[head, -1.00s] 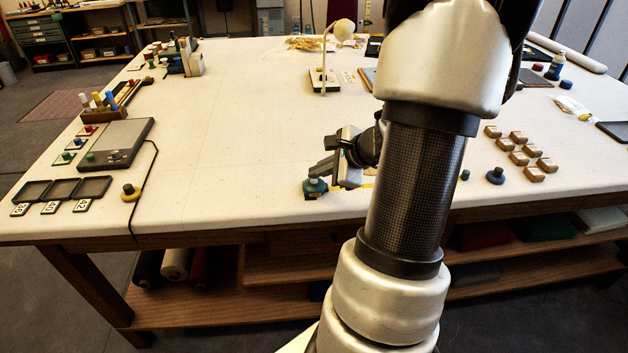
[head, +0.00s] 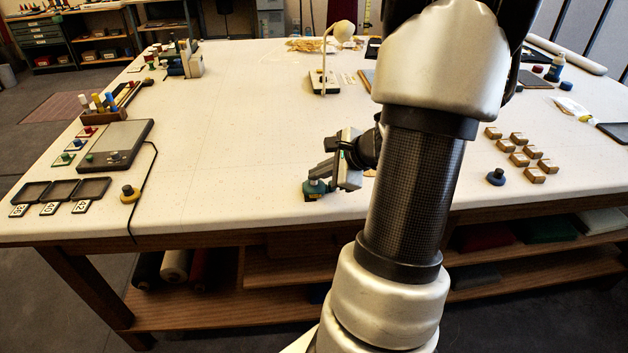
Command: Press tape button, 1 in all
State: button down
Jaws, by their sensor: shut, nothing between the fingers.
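A small teal tape case (head: 314,188) with a dark top stands near the front edge of the table, left of my arm. I take it to be the tape; its button is too small to make out. My gripper (head: 326,169) is shut and empty. Its fingertips are just above the right side of the tape case's top. I cannot tell whether they touch it. My forearm hides the table right of the gripper.
A grey device (head: 112,145) with a cable and black trays (head: 62,190) lie at the left. Wooden blocks (head: 519,159) and a dark blue knob (head: 496,177) stand right of my arm. A lamp (head: 325,60) stands behind. The middle left of the table is clear.

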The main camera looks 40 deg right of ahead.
jog(key=shift+r+p, duration=0.35)
jog(key=shift+r, duration=0.35)
jog(key=shift+r+p, duration=1.8)
jog(key=shift+r, duration=0.7)
